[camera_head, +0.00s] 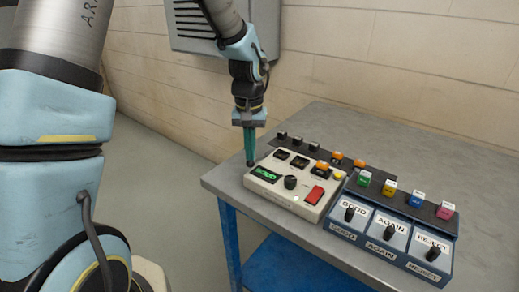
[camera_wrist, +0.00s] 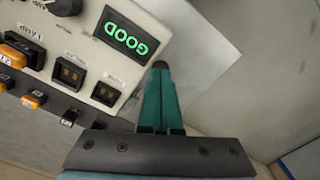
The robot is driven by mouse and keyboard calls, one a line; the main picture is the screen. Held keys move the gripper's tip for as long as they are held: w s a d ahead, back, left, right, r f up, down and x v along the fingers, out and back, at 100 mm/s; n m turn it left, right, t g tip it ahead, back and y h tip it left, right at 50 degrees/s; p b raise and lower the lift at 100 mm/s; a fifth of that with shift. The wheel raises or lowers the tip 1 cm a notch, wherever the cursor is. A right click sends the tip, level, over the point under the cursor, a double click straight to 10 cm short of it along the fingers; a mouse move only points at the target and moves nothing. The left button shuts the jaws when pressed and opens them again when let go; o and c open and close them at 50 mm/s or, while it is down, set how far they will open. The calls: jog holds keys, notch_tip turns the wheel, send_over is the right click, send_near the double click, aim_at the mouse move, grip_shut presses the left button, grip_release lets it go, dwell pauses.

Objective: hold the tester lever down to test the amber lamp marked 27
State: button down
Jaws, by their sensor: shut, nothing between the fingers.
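The cream tester box (camera_head: 270,190) stands on the table's near left corner. Its display (camera_head: 266,174) glows green and reads GOOD, also in the wrist view (camera_wrist: 133,32). An amber lamp (camera_head: 322,168) sits in the tester's socket; in the wrist view an amber lamp (camera_wrist: 15,53) shows by the LAMP label, its number not clearly legible. My gripper (camera_head: 250,152) is shut and empty, pointing down at the box's left end.
A black knob (camera_head: 290,182) and a red switch (camera_head: 314,195) are on the tester. Behind is a dark rack (camera_head: 405,203) with several coloured lamps.

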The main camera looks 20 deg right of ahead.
notch_tip(320, 180, up, 8)
jog(key=p, duration=0.5)
jog(key=shift+f, duration=0.2)
dwell(0.3)
jog(key=s+a+r+n, duration=0.1)
jog(key=a+n, duration=0.1)
jog(key=a, duration=1.2)
jog(key=s+a+r+n+t, duration=0.1)
jog(key=s+a+r+n, duration=0.1)
jog(key=a, duration=1.3)
jog(key=shift+s+a+r+n+t, duration=0.2)
jog(key=shift+s+n+t, duration=0.1)
jog(key=shift+n, duration=0.2)
